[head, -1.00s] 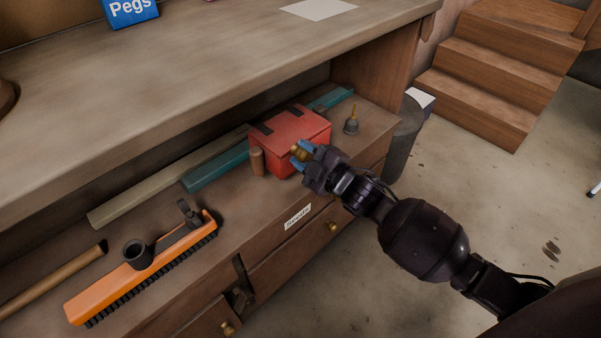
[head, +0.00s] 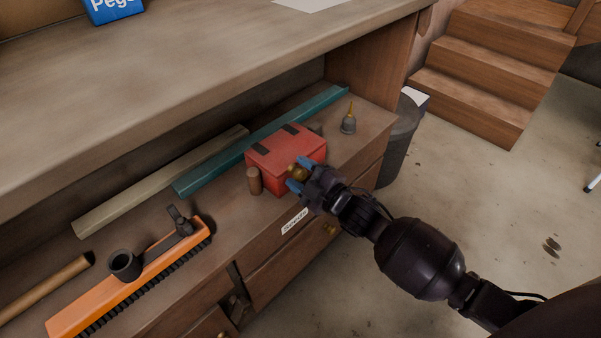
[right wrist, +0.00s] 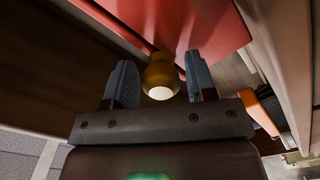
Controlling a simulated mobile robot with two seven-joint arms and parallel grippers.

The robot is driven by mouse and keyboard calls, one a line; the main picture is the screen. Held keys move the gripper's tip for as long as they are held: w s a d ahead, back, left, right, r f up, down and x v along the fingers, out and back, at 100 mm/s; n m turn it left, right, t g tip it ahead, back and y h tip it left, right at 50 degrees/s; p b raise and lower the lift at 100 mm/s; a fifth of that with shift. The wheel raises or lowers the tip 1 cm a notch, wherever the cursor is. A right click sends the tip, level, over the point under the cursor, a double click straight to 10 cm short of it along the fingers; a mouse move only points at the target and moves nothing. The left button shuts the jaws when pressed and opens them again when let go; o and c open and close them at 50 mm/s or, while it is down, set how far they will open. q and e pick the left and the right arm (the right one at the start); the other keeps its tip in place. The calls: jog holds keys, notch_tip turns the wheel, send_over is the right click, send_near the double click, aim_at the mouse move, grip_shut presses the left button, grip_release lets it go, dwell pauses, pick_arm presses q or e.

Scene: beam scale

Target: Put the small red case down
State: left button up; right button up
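The small red case (head: 287,158) with dark hinges rests upright on the wooden shelf, close to its front edge. A brass knob (head: 298,173) projects from its front. My right gripper (head: 297,174) is at that knob, with one blue finger on each side. In the right wrist view the knob (right wrist: 161,76) sits between the fingers, with narrow gaps beside it, so the gripper looks open. The red case (right wrist: 185,22) fills the top of that view. My left gripper is not in view.
A small wooden cylinder (head: 254,180) stands at the case's left. A teal strip (head: 225,165) lies behind it, and a small bell-shaped thing (head: 348,122) stands to the right. An orange brush (head: 120,290) lies to the left. The worktop (head: 170,90) overhangs the shelf.

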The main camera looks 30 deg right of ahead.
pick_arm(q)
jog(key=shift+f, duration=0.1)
pick_arm(e)
jog(key=shift+o, duration=0.5)
jog(key=shift+s+d, duration=0.2)
jog(key=shift+s, duration=0.35)
pick_arm(q)
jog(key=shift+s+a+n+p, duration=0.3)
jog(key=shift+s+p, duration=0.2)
jog(key=shift+p, duration=0.6)
pick_arm(e)
jog(key=v, duration=1)
jog(key=shift+s, duration=0.4)
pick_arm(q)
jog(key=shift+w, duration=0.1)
pick_arm(e)
jog(key=s+f+m+g+h, duration=0.3)
jog(key=s+m, duration=0.3)
jog(key=s, duration=0.7)
jog(key=s+f+m+g+h, duration=0.2)
jog(key=s+f+m+g, duration=0.2)
jog(key=s, duration=0.9)
jog(key=shift+s+d+m+h, duration=0.3)
jog(key=shift+m+h, duration=0.1)
jog(key=shift+m, duration=0.8)
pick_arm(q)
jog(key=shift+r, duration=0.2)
